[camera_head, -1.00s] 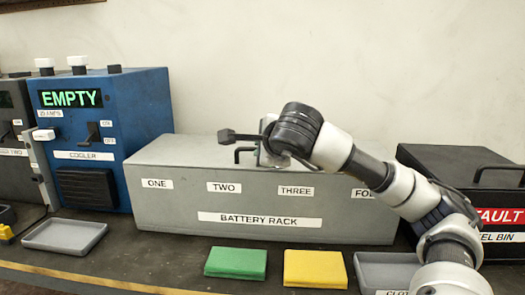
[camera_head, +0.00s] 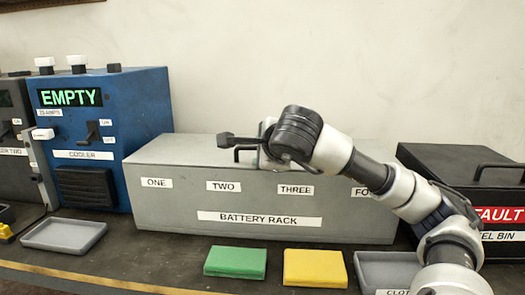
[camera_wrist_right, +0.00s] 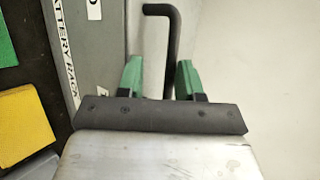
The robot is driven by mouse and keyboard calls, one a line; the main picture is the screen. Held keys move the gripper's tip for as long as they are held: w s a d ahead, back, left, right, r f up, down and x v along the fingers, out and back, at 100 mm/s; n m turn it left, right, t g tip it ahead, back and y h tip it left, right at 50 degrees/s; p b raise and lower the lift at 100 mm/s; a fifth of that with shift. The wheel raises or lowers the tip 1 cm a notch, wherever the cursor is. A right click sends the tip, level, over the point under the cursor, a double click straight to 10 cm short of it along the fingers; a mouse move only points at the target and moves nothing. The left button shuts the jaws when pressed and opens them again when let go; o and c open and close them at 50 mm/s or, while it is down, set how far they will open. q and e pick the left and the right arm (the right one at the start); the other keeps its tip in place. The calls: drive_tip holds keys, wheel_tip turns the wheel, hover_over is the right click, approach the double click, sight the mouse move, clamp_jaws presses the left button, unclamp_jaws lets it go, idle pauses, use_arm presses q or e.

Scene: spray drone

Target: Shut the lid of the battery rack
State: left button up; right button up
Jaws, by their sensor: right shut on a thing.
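The battery rack (camera_head: 180,208) is a long grey box in the middle of the bench in the head view. Its grey lid (camera_head: 175,150) lies flat across the top, with no open gap visible along the front. The lid's black handle (camera_head: 238,153) stands up near the middle and is partly hidden by my right wrist. In the right wrist view the bent black handle (camera_wrist_right: 173,35) runs in between the green fingers of my right gripper (camera_wrist_right: 158,75), which is shut on it. The fingertips are hidden in the head view. My left gripper is not in view.
A blue cooler (camera_head: 145,120) reading EMPTY stands left of the rack. A black fuel bin (camera_head: 445,165) stands at right. A grey tray (camera_head: 65,235), a green cloth (camera_head: 236,262), a yellow cloth (camera_head: 315,268) and a cloth tray (camera_head: 375,275) lie in front.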

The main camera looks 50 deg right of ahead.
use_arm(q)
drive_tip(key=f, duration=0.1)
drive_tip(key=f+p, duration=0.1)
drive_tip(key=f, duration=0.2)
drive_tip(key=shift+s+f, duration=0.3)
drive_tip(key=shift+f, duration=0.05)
use_arm(e)
drive_tip(key=v, duration=1)
drive_tip(key=shift+s, duration=0.4)
drive_tip(key=shift+a+r, duration=0.1)
